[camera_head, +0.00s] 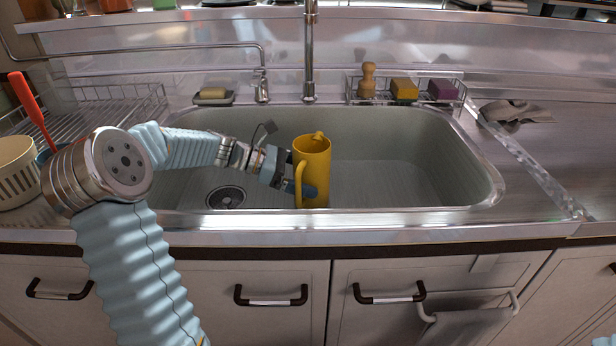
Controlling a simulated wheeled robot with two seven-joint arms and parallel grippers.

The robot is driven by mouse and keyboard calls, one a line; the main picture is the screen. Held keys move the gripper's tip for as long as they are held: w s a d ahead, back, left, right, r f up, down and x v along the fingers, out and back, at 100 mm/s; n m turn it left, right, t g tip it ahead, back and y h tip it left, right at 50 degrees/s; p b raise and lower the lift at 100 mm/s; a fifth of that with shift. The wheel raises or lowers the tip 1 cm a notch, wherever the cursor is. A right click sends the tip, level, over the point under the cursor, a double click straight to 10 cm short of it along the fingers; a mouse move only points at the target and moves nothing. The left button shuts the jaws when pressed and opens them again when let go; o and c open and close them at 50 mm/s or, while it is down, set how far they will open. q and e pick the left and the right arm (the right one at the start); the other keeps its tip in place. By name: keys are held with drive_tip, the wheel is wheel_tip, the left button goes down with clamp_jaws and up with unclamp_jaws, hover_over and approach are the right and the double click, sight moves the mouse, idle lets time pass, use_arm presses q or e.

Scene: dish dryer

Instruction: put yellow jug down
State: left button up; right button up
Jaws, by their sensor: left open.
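The yellow jug (316,165) stands upright in the sink (400,178), near its front wall and left of its middle. Its handle is on the near left side, and its spout is at the top. My left gripper (304,187) is at the lower left of the jug, with its fingers beside the handle. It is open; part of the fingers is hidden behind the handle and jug. I cannot tell whether the fingers touch the jug. My right gripper is not in view.
The faucet (309,60) rises behind the sink. A wire caddy (380,98) with sponges and a brush stands at the back right. A dish rack (110,105) and a cream colander (17,172) are at the left. The sink's right half is clear.

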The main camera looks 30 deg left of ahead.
use_arm(q)
drive_tip(key=v, duration=1.1)
drive_tip(key=shift+r, duration=0.1)
